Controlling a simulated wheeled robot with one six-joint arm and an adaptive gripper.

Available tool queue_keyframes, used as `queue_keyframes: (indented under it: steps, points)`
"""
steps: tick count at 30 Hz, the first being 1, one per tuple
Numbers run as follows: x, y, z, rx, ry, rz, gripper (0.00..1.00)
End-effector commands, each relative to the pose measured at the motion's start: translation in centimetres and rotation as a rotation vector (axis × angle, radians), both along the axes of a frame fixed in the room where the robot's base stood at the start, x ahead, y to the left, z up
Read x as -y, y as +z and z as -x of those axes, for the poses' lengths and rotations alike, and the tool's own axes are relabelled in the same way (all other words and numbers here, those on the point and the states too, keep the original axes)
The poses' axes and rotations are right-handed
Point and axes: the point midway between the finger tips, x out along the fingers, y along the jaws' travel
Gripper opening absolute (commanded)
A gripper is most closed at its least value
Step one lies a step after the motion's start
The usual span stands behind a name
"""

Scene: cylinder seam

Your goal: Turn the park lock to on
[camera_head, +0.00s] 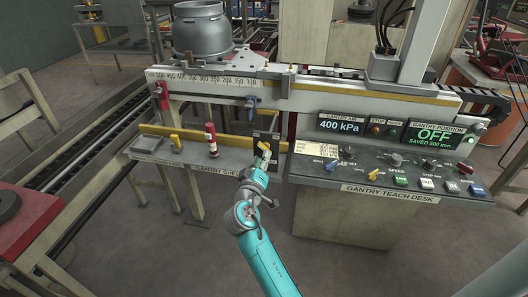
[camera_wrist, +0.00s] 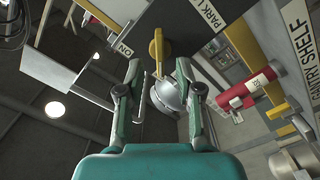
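The park lock is a yellow lever (camera_head: 264,148) on a dark panel at the right end of the gantry shelf. In the wrist view the yellow lever (camera_wrist: 156,45) stands ahead of and between my fingertips, near a PARK label (camera_wrist: 208,14) and an ON label (camera_wrist: 125,50). A round silver part (camera_wrist: 168,95) shows between my fingers. My gripper (camera_wrist: 160,68) is open, one finger on each side of the lever's line; I cannot tell whether either touches it. In the head view my gripper (camera_head: 259,164) is right at the panel, partly covering it.
A red cylinder (camera_head: 211,140) and a yellow handle (camera_head: 175,142) are on the gantry shelf (camera_head: 200,162), left of the lock. The gantry teach desk (camera_head: 390,188) is close on the right; its displays read 400 kPa and OFF. A scale rail (camera_head: 205,80) runs above.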

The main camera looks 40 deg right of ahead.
Motion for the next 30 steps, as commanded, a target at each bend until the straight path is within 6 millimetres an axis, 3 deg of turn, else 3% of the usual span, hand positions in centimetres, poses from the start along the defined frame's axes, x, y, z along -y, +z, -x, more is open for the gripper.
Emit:
queue_keyframes:
  steps: [9,20,21,25,30]
  points:
    - [3.1,0.0,-2.5,0.0,0.0,0.0,0.35]
    - [3.5,0.0,-2.8,0.0,0.001,-0.001,0.35]
    - [3.5,0.0,-2.8,0.0,0.001,-0.001,0.33]
    - [3.5,0.0,-2.8,0.0,0.001,-0.001,0.0]
    - [3.5,0.0,-2.8,0.0,0.001,-0.001,0.0]
